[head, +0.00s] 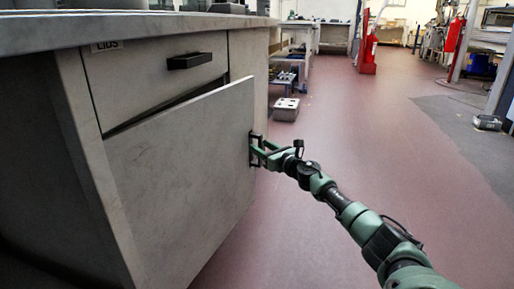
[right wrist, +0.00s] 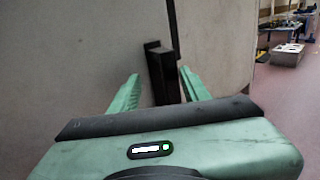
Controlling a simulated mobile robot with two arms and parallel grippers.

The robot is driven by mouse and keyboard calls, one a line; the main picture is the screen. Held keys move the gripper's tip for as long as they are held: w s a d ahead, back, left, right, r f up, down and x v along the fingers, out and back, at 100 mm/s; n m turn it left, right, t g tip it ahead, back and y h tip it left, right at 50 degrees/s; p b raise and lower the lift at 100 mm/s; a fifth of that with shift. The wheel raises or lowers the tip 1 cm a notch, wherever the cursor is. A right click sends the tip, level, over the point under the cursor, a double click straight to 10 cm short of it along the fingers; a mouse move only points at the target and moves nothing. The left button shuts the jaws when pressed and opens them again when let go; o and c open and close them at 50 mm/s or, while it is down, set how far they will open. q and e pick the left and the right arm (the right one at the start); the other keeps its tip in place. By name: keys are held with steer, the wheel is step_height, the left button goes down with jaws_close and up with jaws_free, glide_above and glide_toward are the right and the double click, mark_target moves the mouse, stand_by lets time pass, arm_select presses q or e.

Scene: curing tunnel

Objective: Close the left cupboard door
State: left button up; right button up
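The cupboard door (head: 185,175) is a grey panel below the drawer labelled LIDS, in the head view. It stands partly open, with a dark gap along its top edge. Its black handle (head: 252,149) is upright near the door's right edge. My right gripper (head: 259,152) is at this handle. In the right wrist view, the handle (right wrist: 163,75) stands between the two green fingers (right wrist: 160,82), closer to the right one. The fingers look apart, with a gap on the left side of the handle. My left gripper is not in view.
The drawer (head: 155,75) above the door is shut and has a black handle. The grey worktop (head: 130,30) overhangs the cupboard. The red floor (head: 340,120) to the right is clear around my arm. A grey box (head: 286,109) stands on the floor farther back.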

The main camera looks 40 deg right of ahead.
steer(key=shift+s+d+b, duration=0.15)
steer(key=shift+s+d, duration=0.2)
steer(key=shift+s, duration=0.35)
steer(key=shift+s+d+b, duration=0.2)
steer(key=shift+s+d, duration=0.2)
steer(key=shift+s, duration=0.35)
steer(key=shift+s+d+b, duration=0.15)
steer(key=shift+s+d, duration=0.2)
steer(key=shift+s, duration=0.35)
